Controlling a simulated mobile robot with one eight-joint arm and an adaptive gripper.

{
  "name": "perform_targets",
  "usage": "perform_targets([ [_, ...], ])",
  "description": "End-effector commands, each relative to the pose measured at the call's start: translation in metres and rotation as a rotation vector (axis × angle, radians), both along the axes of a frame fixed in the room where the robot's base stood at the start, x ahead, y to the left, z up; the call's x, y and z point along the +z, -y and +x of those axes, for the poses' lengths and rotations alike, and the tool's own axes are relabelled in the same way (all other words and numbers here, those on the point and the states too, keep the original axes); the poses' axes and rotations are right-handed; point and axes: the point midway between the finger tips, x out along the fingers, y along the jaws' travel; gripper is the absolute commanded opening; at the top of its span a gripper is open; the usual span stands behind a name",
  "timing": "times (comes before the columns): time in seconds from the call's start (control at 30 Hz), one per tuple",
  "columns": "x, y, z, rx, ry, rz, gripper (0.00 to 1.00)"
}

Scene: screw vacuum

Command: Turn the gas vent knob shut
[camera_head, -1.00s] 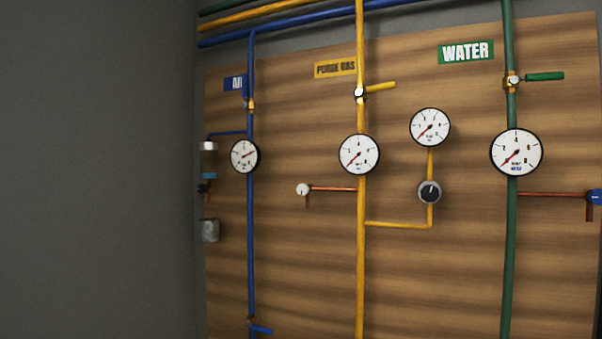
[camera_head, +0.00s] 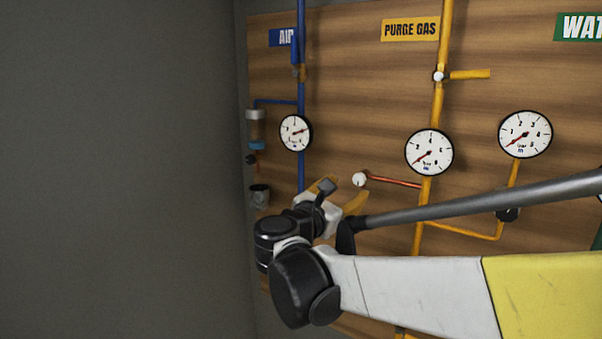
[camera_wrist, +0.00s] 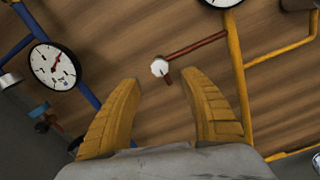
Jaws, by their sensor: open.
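The gas vent knob (camera_head: 360,179) is small, round and white, at the left end of a copper branch pipe (camera_head: 392,182) from the yellow purge gas pipe. In the wrist view the knob (camera_wrist: 159,67) lies ahead of and between my fingertips, with a short copper outlet below it. My gripper (camera_head: 349,190) has yellow fingers and is open and empty. It is close to the knob in the head view. The gripper (camera_wrist: 161,79) also shows in the wrist view, its two fingers spread apart. I cannot tell the exact gap in depth to the knob.
The purge gas gauge (camera_head: 429,152) is right of the knob, and the air gauge (camera_head: 295,132) is on the blue pipe to the left. A yellow-handled valve (camera_head: 468,75) is above. A dark regulator knob (camera_head: 508,214) is partly behind my arm. Bare board surrounds the vent knob.

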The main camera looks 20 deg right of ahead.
Motion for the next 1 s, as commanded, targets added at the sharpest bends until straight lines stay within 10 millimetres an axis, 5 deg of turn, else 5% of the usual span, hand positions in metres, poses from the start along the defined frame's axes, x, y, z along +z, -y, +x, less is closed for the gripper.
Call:
perform_targets([
  [0.33, 0.001, 0.05, 0.038, -0.002, 0.001, 0.002, 0.51],
  [0.77, 0.0, 0.059, 0.046, 0.001, 0.001, 0.003, 0.51],
  [0.93, 0.0, 0.059, 0.045, 0.001, 0.001, 0.003, 0.01],
  [1.0, 0.0, 0.059, 0.045, 0.001, 0.001, 0.003, 0.0],
])
